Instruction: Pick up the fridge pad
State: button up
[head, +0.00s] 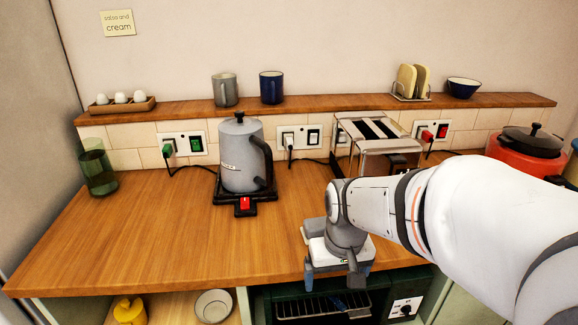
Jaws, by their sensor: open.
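A small pale yellow paper (118,23) with the words "salsa and cream" is on the wall at the upper left. It is the only pad-like thing in view, and I cannot tell whether it is the fridge pad. No fridge is clearly seen. My gripper (333,280) is open, pointing down near the counter's front edge, with nothing visible between its fingers. It is far from the paper, low and to the right.
The wooden counter (130,240) holds a grey kettle (241,155), a toaster (375,138), a green glass (97,170) and a red pot (520,160). A shelf (320,103) carries mugs, eggs and a bowl. A dark oven (268,300) is below. The counter's left front is clear.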

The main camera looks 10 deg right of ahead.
jog(key=shift+o, duration=0.9)
jog(key=w+r+p, duration=0.6)
jog(key=r+p, duration=0.2)
jog(key=shift+r, duration=0.3)
jog(key=r+g+p, duration=0.1)
jog(key=r+p, duration=0.1)
jog(key=p, duration=0.6)
send_over(321, 222)
jog(key=shift+s+a+f+n, duration=0.1)
jog(key=shift+s+f+n, duration=0.15)
jog(key=shift+s+n, duration=0.1)
jog(key=shift+w+f, duration=0.1)
jog(key=shift+w, duration=0.2)
jog(key=shift+w+f, duration=0.2)
jog(key=shift+f, duration=0.05)
notch_tip(321, 222, down, 8)
jog(key=shift+s+r+p, duration=0.1)
jog(key=shift+r+p, duration=0.05)
jog(key=shift+p, duration=0.9)
jog(key=c, duration=0.9)
